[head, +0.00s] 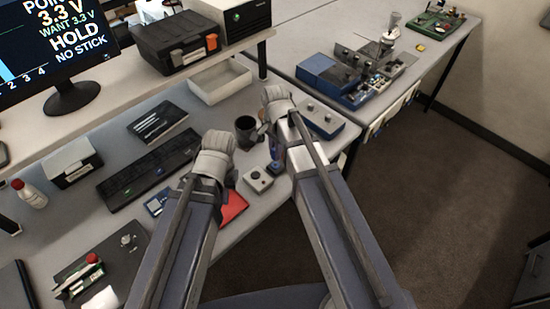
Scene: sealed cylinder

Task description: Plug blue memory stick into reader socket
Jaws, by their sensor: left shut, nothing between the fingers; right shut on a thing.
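My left gripper (214,155) is over the bench in front of the black bar-shaped unit. Its fingers are mostly hidden behind the wrist; it is shut and empty. My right gripper (277,103) is further back, beside a dark mug. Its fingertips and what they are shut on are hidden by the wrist. A small blue upright thing (274,150) shows at the left edge of my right forearm; I cannot tell whether it is the memory stick. The black bar-shaped unit (150,170) has green and blue lights; I cannot make out the reader socket. The monitor (60,35) reads "HOLD NO STICK".
The dark mug (246,129) and a small grey knob box (257,180) stand close to the arms. A red flat thing (233,205) lies under my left arm. A white tray (219,82) and a blue-grey box (320,118) are further back. The bench's front edge is near.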

